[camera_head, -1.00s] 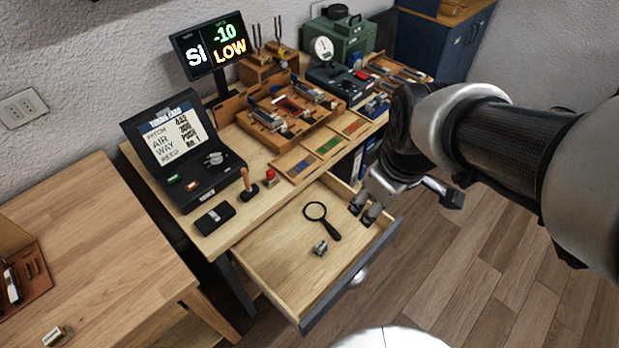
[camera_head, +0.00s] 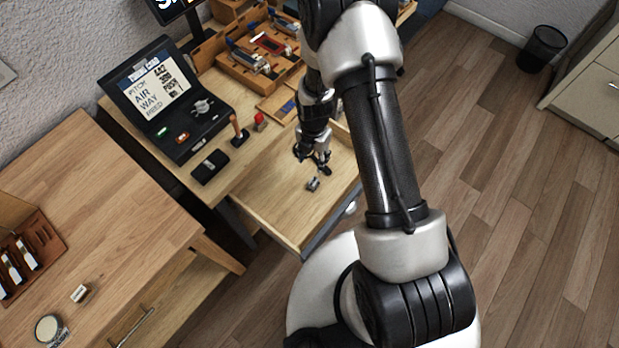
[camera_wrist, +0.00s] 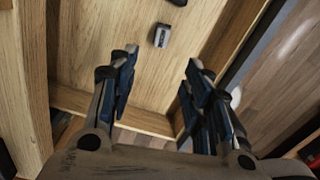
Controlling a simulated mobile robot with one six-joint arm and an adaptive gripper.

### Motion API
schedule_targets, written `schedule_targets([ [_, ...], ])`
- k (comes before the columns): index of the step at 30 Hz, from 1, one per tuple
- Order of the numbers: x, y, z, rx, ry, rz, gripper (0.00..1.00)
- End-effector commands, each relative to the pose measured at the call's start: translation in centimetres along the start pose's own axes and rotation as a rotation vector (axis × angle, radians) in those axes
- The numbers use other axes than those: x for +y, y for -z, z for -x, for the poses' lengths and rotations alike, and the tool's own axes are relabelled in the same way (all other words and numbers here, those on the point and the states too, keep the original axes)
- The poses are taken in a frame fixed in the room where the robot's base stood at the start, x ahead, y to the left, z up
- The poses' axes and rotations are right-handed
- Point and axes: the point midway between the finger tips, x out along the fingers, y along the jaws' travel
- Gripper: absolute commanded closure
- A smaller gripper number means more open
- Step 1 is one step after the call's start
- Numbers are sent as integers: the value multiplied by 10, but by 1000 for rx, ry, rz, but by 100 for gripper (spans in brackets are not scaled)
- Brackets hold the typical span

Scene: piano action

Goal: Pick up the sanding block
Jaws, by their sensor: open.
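A small grey block (camera_head: 312,184) lies on the floor of the open drawer (camera_head: 275,222); I take it for the sanding block, though it is too small to be sure. In the wrist view the block (camera_wrist: 162,36) shows a lighter face and lies beyond the fingertips, roughly in line with the gap between them. My gripper (camera_head: 314,158) is over the drawer, just behind the block in the head view. In the wrist view my gripper (camera_wrist: 162,60) is open, with nothing between its fingers.
The drawer's raised walls surround the block. On the bench stand a wooden-handled tool (camera_head: 238,130), a black case (camera_head: 210,166) and a display unit (camera_head: 165,95). The left table (camera_head: 110,210) holds another small block (camera_head: 80,293). My arm hides part of the bench.

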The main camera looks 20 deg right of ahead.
Motion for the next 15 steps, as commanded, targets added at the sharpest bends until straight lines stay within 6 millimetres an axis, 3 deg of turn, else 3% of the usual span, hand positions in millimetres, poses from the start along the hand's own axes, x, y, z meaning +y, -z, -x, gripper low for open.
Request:
schedule_targets([
  [15,-1,1,-104,2,2,2,55],
])
